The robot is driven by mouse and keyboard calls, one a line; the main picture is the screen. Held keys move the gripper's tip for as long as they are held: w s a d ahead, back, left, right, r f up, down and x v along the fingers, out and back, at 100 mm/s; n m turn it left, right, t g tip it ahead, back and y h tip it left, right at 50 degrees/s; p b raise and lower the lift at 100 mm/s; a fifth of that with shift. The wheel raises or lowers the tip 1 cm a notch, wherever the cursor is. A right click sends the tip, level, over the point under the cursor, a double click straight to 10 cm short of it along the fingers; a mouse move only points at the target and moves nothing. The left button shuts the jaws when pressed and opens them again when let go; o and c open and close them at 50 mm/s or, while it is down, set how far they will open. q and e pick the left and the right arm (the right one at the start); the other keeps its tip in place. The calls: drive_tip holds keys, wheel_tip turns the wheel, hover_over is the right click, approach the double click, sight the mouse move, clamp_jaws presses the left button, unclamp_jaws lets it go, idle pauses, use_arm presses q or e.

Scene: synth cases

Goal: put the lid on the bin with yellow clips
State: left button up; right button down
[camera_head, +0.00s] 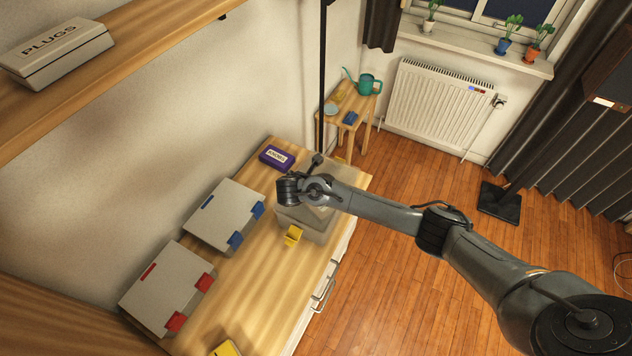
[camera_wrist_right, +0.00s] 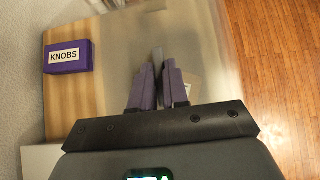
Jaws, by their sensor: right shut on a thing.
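The bin with yellow clips (camera_head: 318,236) stands on the wooden worktop, with one yellow clip (camera_head: 292,235) showing at its front. My right gripper (camera_head: 318,200) is above this bin. In the right wrist view its purple fingers (camera_wrist_right: 158,88) are shut on the grey upright grip of a pale, see-through lid (camera_wrist_right: 120,55). The lid lies over the bin area; my arm hides much of it in the head view. I cannot tell whether it touches the rim. My left gripper is in neither view.
A bin with blue clips (camera_head: 222,208) and one with red clips (camera_head: 160,283) stand to the left, lids on. A purple KNOBS box (camera_head: 277,158) lies behind the yellow-clip bin. A yellow object (camera_head: 225,349) is at the bottom edge. The worktop's middle is clear.

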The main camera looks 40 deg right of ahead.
idle(0.3)
drive_tip(key=shift+f, duration=0.3)
idle(0.4)
drive_tip(key=shift+f+b, duration=0.3)
drive_tip(key=shift+f, duration=0.3)
drive_tip(key=c, duration=1.1)
unclamp_jaws()
drive_tip(key=shift+o, duration=0.2)
drive_tip(key=p+v, duration=0.1)
drive_tip(key=v, duration=0.8)
drive_tip(key=shift+a, duration=0.2)
drive_tip(key=shift+v, duration=0.8)
